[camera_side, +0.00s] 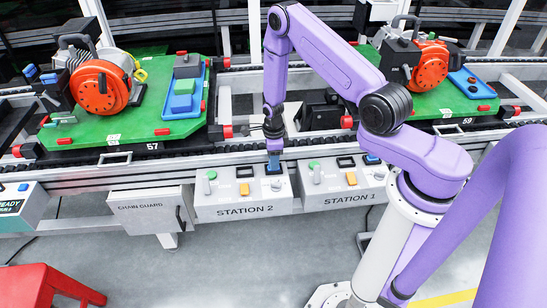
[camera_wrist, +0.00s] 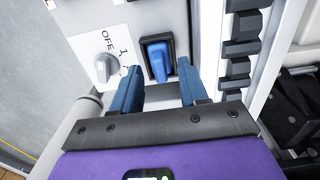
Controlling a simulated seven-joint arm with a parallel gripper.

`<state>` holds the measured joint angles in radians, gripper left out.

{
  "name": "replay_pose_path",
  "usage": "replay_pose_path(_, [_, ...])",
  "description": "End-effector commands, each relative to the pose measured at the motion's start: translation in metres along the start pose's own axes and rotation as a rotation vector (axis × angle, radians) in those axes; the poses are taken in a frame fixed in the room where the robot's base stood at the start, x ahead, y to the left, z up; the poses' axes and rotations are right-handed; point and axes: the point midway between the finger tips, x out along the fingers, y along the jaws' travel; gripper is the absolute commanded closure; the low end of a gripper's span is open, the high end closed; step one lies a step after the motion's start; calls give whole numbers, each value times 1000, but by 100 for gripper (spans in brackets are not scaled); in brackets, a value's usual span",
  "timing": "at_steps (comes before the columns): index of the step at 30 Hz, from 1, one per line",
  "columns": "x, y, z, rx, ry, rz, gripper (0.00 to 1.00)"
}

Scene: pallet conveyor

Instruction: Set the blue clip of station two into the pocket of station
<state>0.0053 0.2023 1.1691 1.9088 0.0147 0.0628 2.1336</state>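The blue clip (camera_wrist: 159,62) of station two sits in a dark-framed pocket (camera_wrist: 171,42) in the wrist view, and it looks slightly tilted there. I cannot tell whether it is fully seated. My gripper (camera_wrist: 160,88) is open, with one blue finger on each side of the clip's line and a gap between them. The fingertips appear close to the panel, and nothing is held. In the side view my gripper (camera_side: 274,163) points down over the back right of the Station 2 box (camera_side: 240,205). It hides most of the clip and pocket there.
A grey OFF/1 knob (camera_wrist: 104,67) stands left of the pocket. The Station 1 box (camera_side: 340,193) adjoins on the right, with its own blue piece (camera_side: 371,159). Behind runs the conveyor with green pallets (camera_side: 150,125) carrying orange-red machines. A red stool (camera_side: 45,288) stands front left.

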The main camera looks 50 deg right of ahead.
Motion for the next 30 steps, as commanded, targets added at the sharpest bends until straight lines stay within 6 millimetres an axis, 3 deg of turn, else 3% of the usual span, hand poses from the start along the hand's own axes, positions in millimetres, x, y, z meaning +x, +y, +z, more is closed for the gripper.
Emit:
replay_pose_path(11, [-12, -1, 1, 0, -1, -2, 56])
replay_pose_path(30, [-115, -1, 0, 0, -3, -4, 56])
